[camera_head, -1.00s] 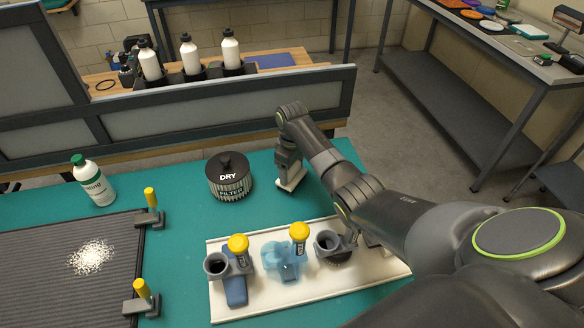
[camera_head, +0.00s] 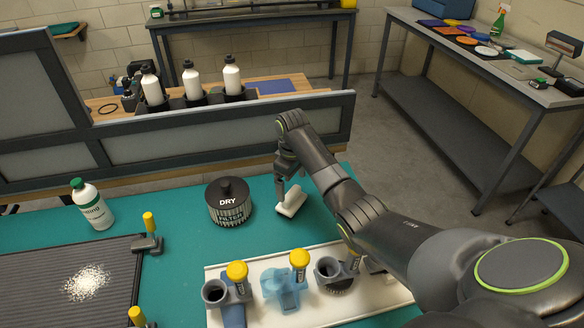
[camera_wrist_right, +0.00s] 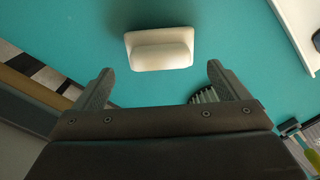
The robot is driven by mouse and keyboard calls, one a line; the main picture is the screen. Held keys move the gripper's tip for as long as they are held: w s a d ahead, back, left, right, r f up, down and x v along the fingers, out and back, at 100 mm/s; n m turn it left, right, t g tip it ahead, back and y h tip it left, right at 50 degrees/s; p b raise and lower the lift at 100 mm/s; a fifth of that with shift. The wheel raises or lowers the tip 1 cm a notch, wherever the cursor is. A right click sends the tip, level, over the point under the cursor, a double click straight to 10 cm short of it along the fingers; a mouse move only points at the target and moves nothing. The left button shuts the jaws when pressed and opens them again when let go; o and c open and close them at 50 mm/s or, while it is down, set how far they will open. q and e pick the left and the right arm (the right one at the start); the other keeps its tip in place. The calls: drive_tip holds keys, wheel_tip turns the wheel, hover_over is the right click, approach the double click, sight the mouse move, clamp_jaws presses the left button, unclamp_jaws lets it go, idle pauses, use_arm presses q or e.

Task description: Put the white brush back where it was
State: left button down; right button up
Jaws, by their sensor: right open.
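The white brush (camera_head: 292,201), a pale block with a raised rounded grip, lies on the teal table top to the right of the black DRY FILTER canister (camera_head: 229,202). My right gripper (camera_head: 286,182) is just behind and above the brush in the head view. In the right wrist view the brush (camera_wrist_right: 159,50) lies ahead of the open fingers of my right gripper (camera_wrist_right: 159,72), with teal surface showing between. The fingers are empty and apart from it. My left gripper is in neither view.
A white tray (camera_head: 375,292) with cup holders and yellow-capped tubes stands at the front. A ribbed grey mat (camera_head: 110,262) with white grains lies left, with yellow-handled clamps at its edge. A white bottle (camera_head: 92,206) stands behind it. A grey partition (camera_head: 215,140) runs behind the table.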

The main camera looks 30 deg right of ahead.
sight(292, 193)
wheel_tip(292, 193, up, 7)
idle(0.3)
drive_tip(key=shift+f, duration=0.15)
idle(0.3)
